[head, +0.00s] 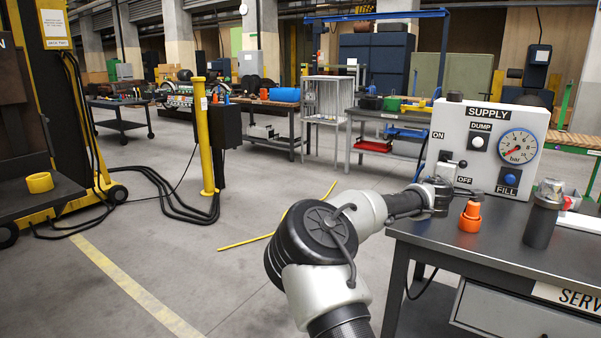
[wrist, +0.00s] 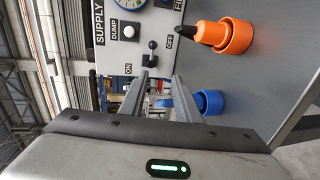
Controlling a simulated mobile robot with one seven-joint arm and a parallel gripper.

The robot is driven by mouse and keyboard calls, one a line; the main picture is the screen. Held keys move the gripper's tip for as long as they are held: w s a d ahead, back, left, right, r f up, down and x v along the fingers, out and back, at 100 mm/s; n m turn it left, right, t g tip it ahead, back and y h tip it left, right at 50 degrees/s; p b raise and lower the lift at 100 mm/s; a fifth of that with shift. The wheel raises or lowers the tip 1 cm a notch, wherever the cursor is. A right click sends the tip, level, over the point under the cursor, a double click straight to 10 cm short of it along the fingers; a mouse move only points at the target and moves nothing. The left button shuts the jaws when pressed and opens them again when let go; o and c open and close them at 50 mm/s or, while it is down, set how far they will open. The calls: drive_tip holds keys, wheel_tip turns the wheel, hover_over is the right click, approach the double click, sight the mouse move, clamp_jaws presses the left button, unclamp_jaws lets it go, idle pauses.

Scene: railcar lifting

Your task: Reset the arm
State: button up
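My grey and white arm reaches from the bottom middle of the head view to the right, over the near edge of the service table (head: 500,248). My gripper (wrist: 160,78) is open, and its two fingers stand apart with nothing visible between them. It is in front of the white supply panel (head: 490,150), near the panel's black-knobbed lever (wrist: 151,52). The lever also shows in the head view (head: 455,164), just above the gripper. In the wrist view the lever lies beyond the fingertips, and I cannot tell how far.
An orange fitting (head: 470,217) and a dark cylinder (head: 541,220) stand on the table. A blue fitting (wrist: 208,102) shows beside the right finger in the wrist view. A yellow post (head: 205,140) with hoses stands left. The floor between is mostly clear.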

drive_tip(key=s+d+f+m+g, duration=0.3)
drive_tip(key=s+m, duration=0.2)
drive_tip(key=s, duration=0.3)
drive_tip(key=s+d+f+m+g, duration=0.2)
drive_tip(key=s+m, duration=0.3)
drive_tip(key=s, duration=0.3)
drive_tip(key=s+a+r+m+g+y, duration=0.15)
drive_tip(key=s+a+y, duration=0.75)
drive_tip(key=s+a, duration=2.4)
wheel_tip(320, 180, up, 28)
drive_tip(key=p, duration=2.7)
drive_tip(key=shift+w+g+p, duration=0.25)
drive_tip(key=shift+g+p, duration=0.15)
drive_tip(key=shift+g, duration=0.05)
drive_tip(key=shift+n, duration=0.25)
